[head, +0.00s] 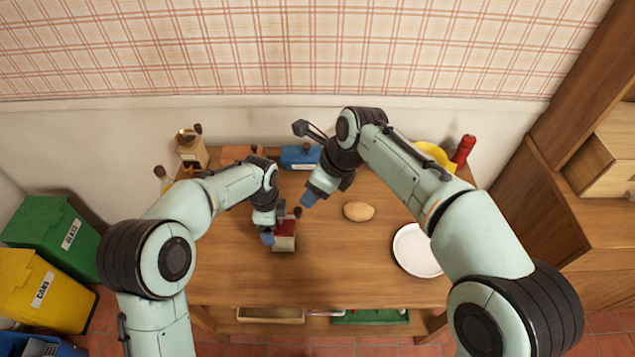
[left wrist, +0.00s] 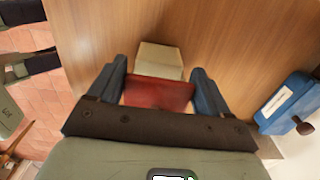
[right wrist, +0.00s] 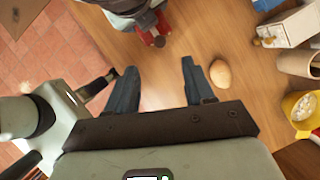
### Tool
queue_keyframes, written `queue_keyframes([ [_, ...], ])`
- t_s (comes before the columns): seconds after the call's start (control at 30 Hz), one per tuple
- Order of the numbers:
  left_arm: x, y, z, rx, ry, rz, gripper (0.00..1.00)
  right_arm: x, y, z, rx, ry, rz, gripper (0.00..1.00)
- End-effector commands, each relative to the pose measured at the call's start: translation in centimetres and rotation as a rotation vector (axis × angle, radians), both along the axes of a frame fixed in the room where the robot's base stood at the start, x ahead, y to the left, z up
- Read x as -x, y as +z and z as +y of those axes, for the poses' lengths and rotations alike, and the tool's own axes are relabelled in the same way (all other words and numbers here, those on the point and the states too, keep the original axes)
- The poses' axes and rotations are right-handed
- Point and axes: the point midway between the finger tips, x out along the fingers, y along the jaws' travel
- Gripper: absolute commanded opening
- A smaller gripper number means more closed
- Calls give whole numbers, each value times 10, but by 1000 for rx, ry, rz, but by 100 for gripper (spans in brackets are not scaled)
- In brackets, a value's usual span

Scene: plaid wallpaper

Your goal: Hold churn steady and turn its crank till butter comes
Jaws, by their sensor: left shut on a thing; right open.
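The churn, which I take to be the small red-and-cream device (head: 285,243), stands on the wooden table left of centre. My left gripper (head: 274,226) is shut on its red upper part (left wrist: 160,93), with the cream part (left wrist: 159,59) showing beyond in the left wrist view. A small dark knob (head: 297,212), seemingly its crank handle, shows at its upper right; the crank arm is mostly hidden. My right gripper (head: 309,197) is open and empty, above the table and apart from the knob. Its spread fingers show in the right wrist view (right wrist: 160,86). I see no butter.
A brown potato (head: 358,211) lies right of the churn, and a white plate (head: 417,250) farther right. A yellow container (head: 434,155) and red bottle (head: 463,150) stand back right.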

Motion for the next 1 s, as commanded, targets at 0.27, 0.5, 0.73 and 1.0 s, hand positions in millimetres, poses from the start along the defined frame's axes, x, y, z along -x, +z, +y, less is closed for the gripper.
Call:
queue_keyframes([
  [0.27, 0, 1, 0, 1, 0, -2, 33, -7, -50, 18, 4, 0, 6, 53],
  [0.5, 0, 1, 0, 1, 0, -2, 33, -13, -85, 32, 3, 0, 4, 53],
  [0.73, 0, 1, 0, 1, 0, -2, 33, -16, -98, 37, 1, -1, 3, 53],
  [1.0, 0, 1, 0, 1, 0, -2, 33, -16, -98, 37, 1, -1, 3, 53],
])
